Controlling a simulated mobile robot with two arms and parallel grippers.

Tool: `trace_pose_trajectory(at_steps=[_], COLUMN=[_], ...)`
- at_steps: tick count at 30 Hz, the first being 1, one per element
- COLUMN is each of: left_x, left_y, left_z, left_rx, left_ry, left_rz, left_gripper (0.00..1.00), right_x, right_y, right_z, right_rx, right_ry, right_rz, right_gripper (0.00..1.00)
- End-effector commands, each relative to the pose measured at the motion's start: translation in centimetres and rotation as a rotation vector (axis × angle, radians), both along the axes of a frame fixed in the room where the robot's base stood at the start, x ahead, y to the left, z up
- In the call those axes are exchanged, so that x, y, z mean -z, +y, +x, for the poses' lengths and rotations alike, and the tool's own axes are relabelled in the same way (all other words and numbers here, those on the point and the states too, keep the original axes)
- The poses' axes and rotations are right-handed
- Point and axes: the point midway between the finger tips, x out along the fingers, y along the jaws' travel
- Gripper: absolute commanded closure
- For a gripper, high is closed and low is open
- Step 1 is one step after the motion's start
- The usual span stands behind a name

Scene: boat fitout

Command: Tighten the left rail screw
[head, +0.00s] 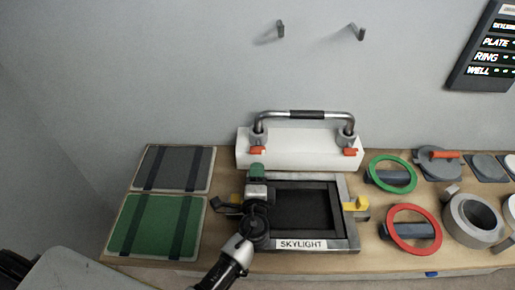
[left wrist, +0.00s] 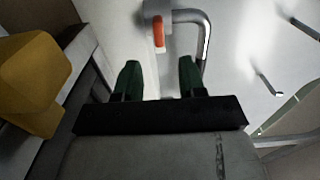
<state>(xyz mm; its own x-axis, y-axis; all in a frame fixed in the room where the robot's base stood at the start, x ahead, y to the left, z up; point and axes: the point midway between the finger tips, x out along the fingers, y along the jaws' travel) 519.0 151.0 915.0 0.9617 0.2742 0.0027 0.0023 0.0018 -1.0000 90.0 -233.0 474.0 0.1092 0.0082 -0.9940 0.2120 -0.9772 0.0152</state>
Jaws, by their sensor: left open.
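The rail (head: 306,115) is a bent metal bar with a dark middle grip, standing on a white block (head: 303,158). The left rail screw (head: 258,149) has an orange head at the foot of the rail's left post. It also shows in the left wrist view (left wrist: 158,32), beyond the fingertips. My left gripper (head: 257,171) is just in front of this screw, over the skylight's left side. In the left wrist view its green-tipped fingers (left wrist: 160,78) are apart with nothing between them. A second orange screw (head: 350,152) is at the right post. My right gripper is out of view.
The skylight frame (head: 350,228), with a yellow latch (head: 356,203), lies under and beside my left arm. Green (head: 378,174) and red (head: 391,232) rings lie to the right, and a green panel (head: 150,224) to the left. The wall with hooks (head: 357,32) rises behind.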

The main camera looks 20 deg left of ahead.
Motion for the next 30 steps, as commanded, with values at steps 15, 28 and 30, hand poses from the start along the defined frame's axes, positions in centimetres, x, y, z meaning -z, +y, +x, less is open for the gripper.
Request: trace_pose_trajectory(at_steps=[15,28,30], left_x=[-0.1,-0.1,-0.1], left_y=[2.3,2.3,2.3], left_z=[7.6,7.9,7.9], left_rx=[-0.002,-0.002,-0.002], left_ry=[0.000,0.000,0.000], left_rz=[0.000,-0.001,-0.001], left_gripper=[0.60,0.75,0.86], right_x=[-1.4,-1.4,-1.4], right_y=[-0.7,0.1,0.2], right_z=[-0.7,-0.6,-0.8], right_rx=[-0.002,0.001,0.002], right_ry=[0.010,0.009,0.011], right_rz=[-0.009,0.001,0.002], right_gripper=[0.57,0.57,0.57])
